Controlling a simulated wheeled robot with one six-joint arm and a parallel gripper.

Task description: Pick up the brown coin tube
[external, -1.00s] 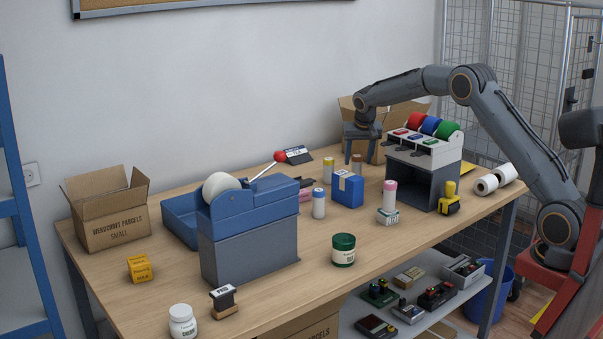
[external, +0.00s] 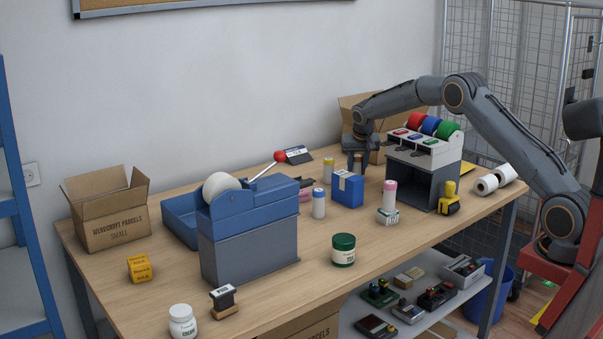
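The brown coin tube (external: 357,166) stands upright on the table behind the blue box, in the external view. My gripper (external: 357,164) has come down over it, fingers pointing down, one on each side of the tube. The fingers hide much of the tube. The picture is too small to show whether they touch it or stand a little apart.
A blue box (external: 347,190) stands just in front. A yellow tube (external: 328,171) and a white-blue tube (external: 318,204) are to the left. A grey tape dispenser (external: 436,185) with coloured rolls is close on the right; an open carton (external: 377,154) is behind.

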